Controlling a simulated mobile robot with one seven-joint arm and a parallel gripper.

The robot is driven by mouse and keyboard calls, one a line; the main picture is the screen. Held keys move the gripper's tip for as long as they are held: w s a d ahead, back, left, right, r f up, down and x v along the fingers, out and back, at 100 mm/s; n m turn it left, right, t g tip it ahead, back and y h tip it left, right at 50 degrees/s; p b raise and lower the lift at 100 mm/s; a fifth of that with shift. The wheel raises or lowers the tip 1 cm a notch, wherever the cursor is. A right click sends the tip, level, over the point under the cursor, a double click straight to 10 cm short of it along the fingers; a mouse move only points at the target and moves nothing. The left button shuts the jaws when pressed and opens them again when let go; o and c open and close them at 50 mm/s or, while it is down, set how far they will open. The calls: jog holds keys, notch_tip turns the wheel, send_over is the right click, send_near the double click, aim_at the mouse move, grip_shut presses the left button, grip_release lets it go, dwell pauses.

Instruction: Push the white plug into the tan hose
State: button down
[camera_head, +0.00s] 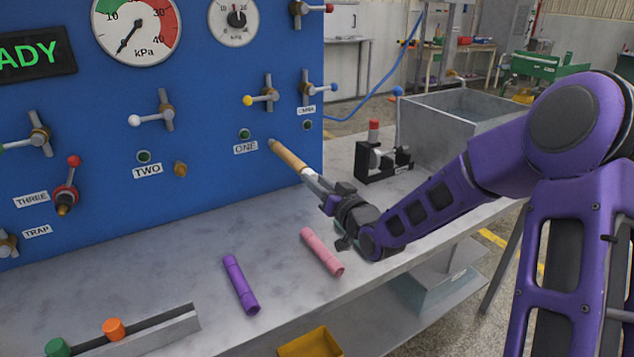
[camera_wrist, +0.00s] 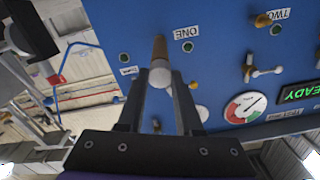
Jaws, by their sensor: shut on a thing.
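The tan hose (camera_head: 288,157) sticks out from the blue panel beside the label ONE and slopes down toward my gripper. It shows end-on in the wrist view (camera_wrist: 159,48). My gripper (camera_head: 318,182) is shut on the white plug (camera_wrist: 160,77), whose round pale end sits between the two fingertips. The plug lines up with the hose's free end and appears to meet it. I cannot tell how deep the plug sits in the hose.
A purple hose (camera_head: 240,285) and a pink hose (camera_head: 322,251) lie on the grey bench. A rail at the front left holds an orange plug (camera_head: 113,328) and a green plug (camera_head: 57,347). A black clamp device (camera_head: 382,160) and a metal bin (camera_head: 455,115) stand behind my arm.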

jog(key=shift+w+a+r, duration=0.1)
jog(key=shift+w+a, duration=0.1)
jog(key=shift+w, duration=0.15)
dwell(0.6)
jog(key=c, duration=0.5)
grip_release()
jog(key=p+v, duration=0.6)
jog(key=v, duration=1.1)
jog(key=shift+s+d, duration=0.1)
